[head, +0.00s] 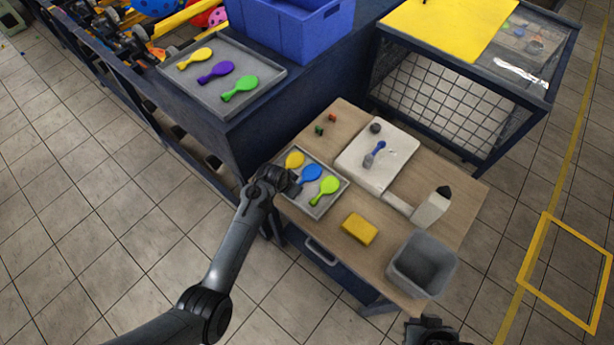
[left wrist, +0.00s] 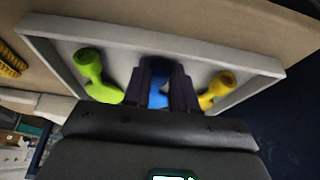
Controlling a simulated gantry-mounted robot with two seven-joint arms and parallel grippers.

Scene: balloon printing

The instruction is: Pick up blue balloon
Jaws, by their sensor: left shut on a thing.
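The blue balloon (head: 311,173) lies in the middle of a small grey tray (head: 337,197) on the wooden table. In the left wrist view the blue balloon (left wrist: 158,93) shows between my two fingers. My left gripper (head: 288,184) reaches over the tray's left edge and is shut on the blue balloon's narrow end. A yellow balloon (head: 294,160) and a green balloon (head: 326,187) lie on either side of it. They also show in the left wrist view as yellow (left wrist: 215,91) and green (left wrist: 97,80). My right gripper (head: 436,331) is at the bottom edge, its jaw state unclear.
A yellow block (head: 359,229), a grey bin (head: 422,265) and a white board (head: 365,168) are on the wooden table (head: 458,209). Another tray (head: 200,88) with yellow, purple and green balloons is on the dark bench behind, beside a blue crate (head: 290,35).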

